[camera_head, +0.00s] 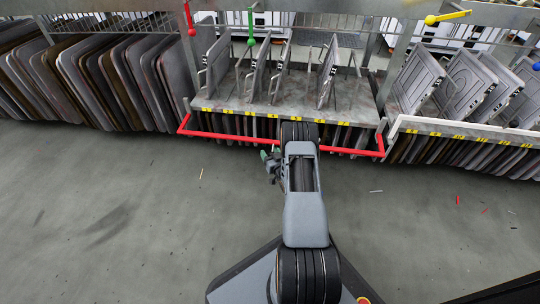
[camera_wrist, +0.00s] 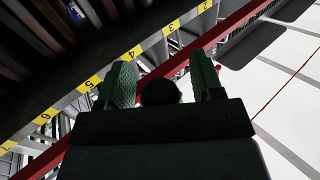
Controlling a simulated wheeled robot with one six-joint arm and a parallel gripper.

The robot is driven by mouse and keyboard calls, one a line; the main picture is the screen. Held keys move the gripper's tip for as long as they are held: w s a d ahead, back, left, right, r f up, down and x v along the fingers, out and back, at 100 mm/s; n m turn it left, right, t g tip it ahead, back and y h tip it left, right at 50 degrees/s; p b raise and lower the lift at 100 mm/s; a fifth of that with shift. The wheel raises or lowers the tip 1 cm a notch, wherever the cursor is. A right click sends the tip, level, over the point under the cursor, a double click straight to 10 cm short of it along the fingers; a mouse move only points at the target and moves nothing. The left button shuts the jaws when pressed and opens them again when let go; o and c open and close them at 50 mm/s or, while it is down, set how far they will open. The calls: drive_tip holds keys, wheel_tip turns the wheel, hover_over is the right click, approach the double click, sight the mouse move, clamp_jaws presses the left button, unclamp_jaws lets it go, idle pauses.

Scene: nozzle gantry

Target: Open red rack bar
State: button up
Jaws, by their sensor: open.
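The red rack bar (camera_head: 222,136) runs along the front of the middle rack shelf, just below its yellow number labels. Its two ends bend back toward the rack. In the wrist view the red bar (camera_wrist: 232,26) crosses diagonally behind my fingers. My gripper (camera_head: 269,162) is at the bar's middle stretch, on its near side, partly hidden by my own arm. In the wrist view my gripper (camera_wrist: 166,80) shows two green fingers spread apart, with the bar close beyond them. I cannot tell whether the bar lies between the fingers.
Grey plates (camera_head: 216,62) stand upright on the middle shelf (camera_head: 350,104). A white bar (camera_head: 465,128) fronts the right rack. Dark plates (camera_head: 130,85) fill the left rack. Red (camera_head: 190,20), green (camera_head: 251,25) and yellow (camera_head: 445,17) levers hang above. The grey floor (camera_head: 110,200) in front is mostly clear.

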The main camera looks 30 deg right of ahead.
drive_tip(key=shift+w, duration=0.1)
drive_tip(key=shift+c, duration=0.2)
clamp_jaws()
idle(0.4)
